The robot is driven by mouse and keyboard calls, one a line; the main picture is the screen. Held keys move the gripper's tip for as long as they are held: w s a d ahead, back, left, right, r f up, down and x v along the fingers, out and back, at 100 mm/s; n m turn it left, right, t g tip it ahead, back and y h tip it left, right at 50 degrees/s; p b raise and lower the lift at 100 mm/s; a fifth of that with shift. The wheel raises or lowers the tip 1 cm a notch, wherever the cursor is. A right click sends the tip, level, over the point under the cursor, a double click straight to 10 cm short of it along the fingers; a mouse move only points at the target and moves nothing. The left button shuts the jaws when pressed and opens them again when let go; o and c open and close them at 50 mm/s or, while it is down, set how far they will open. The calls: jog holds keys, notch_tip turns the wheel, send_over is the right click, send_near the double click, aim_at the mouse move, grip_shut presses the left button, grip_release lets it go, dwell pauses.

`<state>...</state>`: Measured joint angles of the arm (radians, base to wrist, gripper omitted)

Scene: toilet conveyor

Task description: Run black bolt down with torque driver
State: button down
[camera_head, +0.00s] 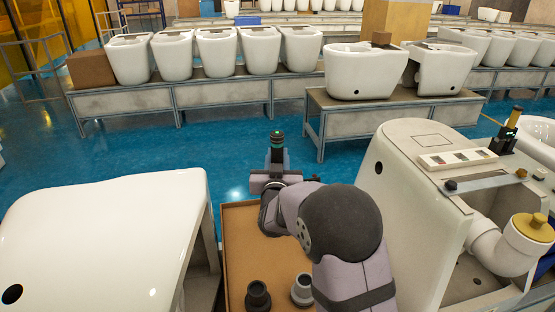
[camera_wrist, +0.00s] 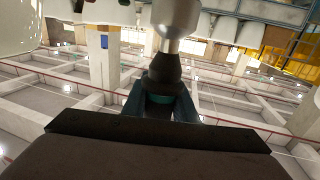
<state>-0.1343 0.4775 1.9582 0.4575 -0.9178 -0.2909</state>
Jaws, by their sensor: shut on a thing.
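My gripper (camera_head: 277,172) is shut on a dark upright tool with a teal band (camera_head: 277,142). They are in the air over the blue floor, beyond the brown tray. In the wrist view the tool's teal band (camera_wrist: 160,99) sits between the fingers, with a dark cone and a silvery shaft beyond. I cannot tell for sure whether it is the torque driver. A yellow and black tool (camera_head: 510,122) stands upright on the white toilet (camera_head: 405,160) at the right. A small black round piece (camera_head: 451,185), perhaps the black bolt, sits on that toilet's back bracket.
A brown tray (camera_head: 238,245) holds a black fitting (camera_head: 258,294) and a grey fitting (camera_head: 302,289). A white toilet body (camera_head: 105,230) fills the left. A white small-parts tray (camera_head: 457,159) and a white pipe with yellow cap (camera_head: 515,242) are at the right.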

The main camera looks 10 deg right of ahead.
jog(key=c, duration=2)
grip_release()
jog(key=shift+r, duration=0.15)
grip_shut()
jog(key=s+d+r+m+g+h+p, duration=0.1)
jog(key=s+d+r+m+h+p, duration=0.1)
jog(key=d+r+p, duration=0.5)
jog(key=s+d+r+m+g+h+p, duration=0.15)
jog(key=d+r+p, duration=0.3)
jog(key=d, duration=0.45)
jog(key=s+d+r+m+g+h+p, duration=0.1)
jog(key=s+d+r+h+p, duration=0.2)
jog(key=d+p, duration=0.5)
jog(key=s+d+r+m+g+h+p, duration=0.3)
jog(key=s+d+g, duration=0.1)
jog(key=s+d, duration=0.4)
jog(key=s+d+r+m+g+h+p, duration=0.3)
jog(key=s+d, duration=0.4)
jog(key=s, duration=0.3)
jog(key=shift+s+d+r+m+g+h+p, duration=0.35)
jog(key=shift+r+m+g+p, duration=0.15)
jog(key=shift+m+g, duration=0.35)
jog(key=shift+w, duration=0.1)
